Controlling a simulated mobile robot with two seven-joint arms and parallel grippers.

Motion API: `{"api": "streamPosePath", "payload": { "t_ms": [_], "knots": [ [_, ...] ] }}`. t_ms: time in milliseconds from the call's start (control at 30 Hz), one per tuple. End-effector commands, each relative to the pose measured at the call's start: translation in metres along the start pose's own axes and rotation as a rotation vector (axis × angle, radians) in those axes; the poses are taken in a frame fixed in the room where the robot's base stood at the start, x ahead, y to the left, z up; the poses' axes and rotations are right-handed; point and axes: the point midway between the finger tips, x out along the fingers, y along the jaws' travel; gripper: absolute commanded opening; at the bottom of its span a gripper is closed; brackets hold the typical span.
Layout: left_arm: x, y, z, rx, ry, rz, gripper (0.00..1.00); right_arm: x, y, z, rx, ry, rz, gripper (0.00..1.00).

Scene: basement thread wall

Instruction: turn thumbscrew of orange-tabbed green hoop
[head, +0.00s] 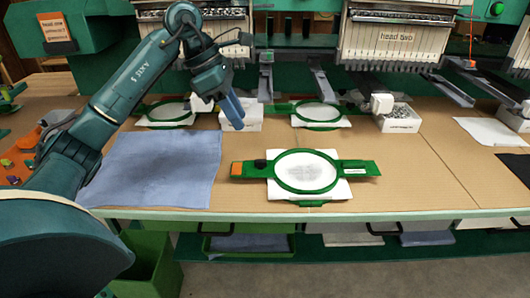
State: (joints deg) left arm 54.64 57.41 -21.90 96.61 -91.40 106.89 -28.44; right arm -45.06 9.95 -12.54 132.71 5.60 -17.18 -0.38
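The orange-tabbed green hoop (333,186) lies flat on the front middle of the table, with white cloth in it and under it. Its orange tab (237,169) is at the left end of its green bar. A small dark knob (261,163) stands on the bar between tab and ring; I cannot tell for sure that it is the thumbscrew. My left gripper (234,115) hangs in the air behind and left of the hoop, apart from it, blue fingers pointing down. Its fingers overlap in the view, so their gap cannot be judged. My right gripper is not in view.
A blue cloth (150,168) covers the table left of the hoop. Two other green hoops (168,111) (318,112) sit behind, under embroidery heads. White boxes (247,120) (400,122) stand at the back.

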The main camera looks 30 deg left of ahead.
Motion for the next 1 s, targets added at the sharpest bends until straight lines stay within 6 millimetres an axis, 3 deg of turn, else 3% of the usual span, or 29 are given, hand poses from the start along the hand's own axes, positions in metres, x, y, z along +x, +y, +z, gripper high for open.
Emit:
{"api": "streamPosePath", "payload": {
  "t_ms": [100, 233, 700, 1000],
  "knots": [
    [-0.009, 0.005, -0.010, -0.004, 0.041, 0.030, 0.33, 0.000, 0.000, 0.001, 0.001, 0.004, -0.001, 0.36],
    [-0.001, 0.006, -0.012, -0.005, 0.050, 0.032, 0.33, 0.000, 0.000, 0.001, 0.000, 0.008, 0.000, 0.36],
    [0.091, 0.007, -0.015, -0.005, 0.045, 0.028, 0.33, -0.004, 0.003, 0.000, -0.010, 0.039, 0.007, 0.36],
    [0.120, 0.009, -0.016, -0.004, 0.044, 0.030, 0.33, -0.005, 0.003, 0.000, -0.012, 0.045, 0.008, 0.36]
  ]
}}
